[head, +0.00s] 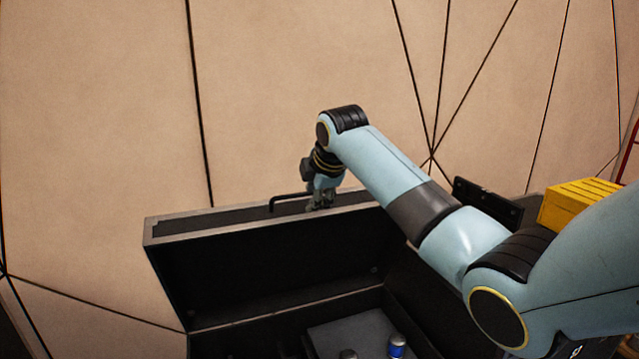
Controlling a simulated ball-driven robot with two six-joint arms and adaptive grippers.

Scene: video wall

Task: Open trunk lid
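The black trunk (250,345) stands at the bottom of the head view. Its lid (260,270) is raised and stands up at the back, with its dark inside facing me. A black handle (290,195) sticks up at the lid's top edge. My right gripper (321,203) is at the lid's top edge, just right of the handle. Its fingers are small and partly hidden, so I cannot tell whether they are open or shut, or whether they touch the lid. My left gripper is not in view.
A yellow crate (578,203) stands at the right behind my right arm. A beige panelled wall (290,80) rises behind the lid. The left side looks free.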

